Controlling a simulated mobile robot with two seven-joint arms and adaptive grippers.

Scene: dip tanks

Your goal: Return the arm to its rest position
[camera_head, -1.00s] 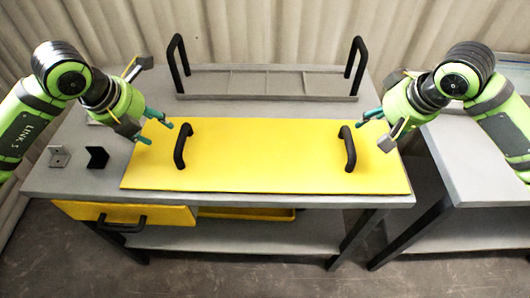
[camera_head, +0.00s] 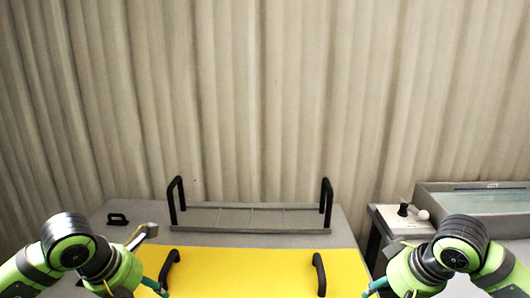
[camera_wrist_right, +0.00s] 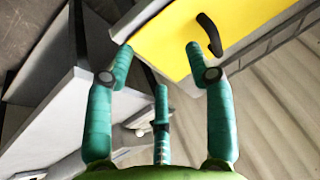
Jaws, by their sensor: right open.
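My right gripper (camera_wrist_right: 158,62) is open in the right wrist view, its teal fingers spread with nothing between them. It also shows in the head view (camera_head: 374,288) at the bottom right, beside the yellow panel. My left gripper (camera_head: 155,287) is at the bottom left of the head view, near the panel's left handle. It is mostly cut off by the frame edge, so its opening is unclear. My arms are bent, one on each side.
A yellow panel (camera_head: 243,275) with a left black handle (camera_head: 169,268) and a right one (camera_head: 319,273) lies on the grey table (camera_head: 110,240). Behind it is a grey rack (camera_head: 250,219) with two upright black handles. A side bench (camera_head: 388,212) bears a tank (camera_head: 475,207).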

